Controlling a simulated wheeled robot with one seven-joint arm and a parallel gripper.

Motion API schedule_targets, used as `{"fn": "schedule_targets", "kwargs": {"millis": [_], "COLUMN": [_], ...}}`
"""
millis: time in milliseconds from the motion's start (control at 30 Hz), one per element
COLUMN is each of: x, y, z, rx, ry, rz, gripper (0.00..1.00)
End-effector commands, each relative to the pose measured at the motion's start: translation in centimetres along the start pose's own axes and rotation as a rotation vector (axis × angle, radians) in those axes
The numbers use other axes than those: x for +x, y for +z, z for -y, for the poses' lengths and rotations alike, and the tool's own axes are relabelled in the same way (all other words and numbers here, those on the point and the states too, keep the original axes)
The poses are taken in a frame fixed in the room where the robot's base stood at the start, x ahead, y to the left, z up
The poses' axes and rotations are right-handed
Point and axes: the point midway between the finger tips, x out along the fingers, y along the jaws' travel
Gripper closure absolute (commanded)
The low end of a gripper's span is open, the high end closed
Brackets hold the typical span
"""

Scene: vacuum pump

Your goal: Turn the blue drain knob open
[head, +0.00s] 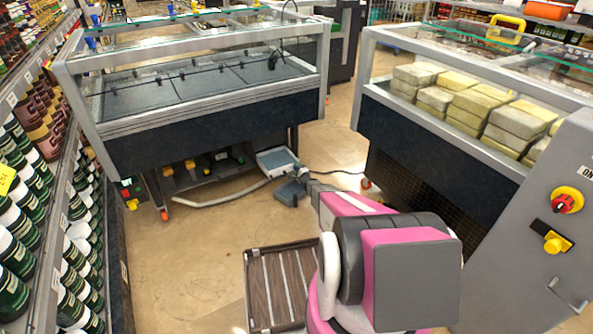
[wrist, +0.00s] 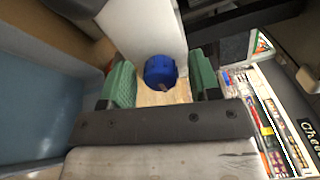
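The blue drain knob (wrist: 160,72) shows in the wrist view, on the end of a white block-like body (wrist: 143,30). My gripper (wrist: 163,78) is open, with one green-padded finger on each side of the knob in the picture. Gaps show between the knob and both pads, and I see no contact. How far the knob lies beyond the fingertips is hard to tell. In the head view my pink and grey arm reaches away from me toward the floor, and its gripper end is too small or hidden to make out.
A glass-sided counter (head: 205,110) stands ahead, with small blue taps (head: 90,43) on its upper rim. A grey box (head: 277,160) and a pale hose (head: 225,198) lie on the floor. A case of pale blocks (head: 430,140) stands right, stocked shelves (head: 50,180) left.

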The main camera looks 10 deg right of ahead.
Motion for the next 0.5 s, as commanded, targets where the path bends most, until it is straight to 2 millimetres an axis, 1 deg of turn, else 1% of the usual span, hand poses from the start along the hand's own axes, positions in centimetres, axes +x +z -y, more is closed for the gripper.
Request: {"fn": "schedule_targets", "kwargs": {"millis": [167, 267, 367, 500], "x": [-0.1, -0.5, -1.4, -3.4], "y": [0.0, 0.0, 0.0, 0.1], "z": [0.0, 0.1, 0.1, 0.1], "rx": [0.001, 0.001, 0.001, 0.002], "ry": [0.0, -0.001, 0.0, 0.001], "rz": [0.0, 0.0, -0.001, -0.001], "gripper": [0.43, 0.43, 0.43, 0.43]}}
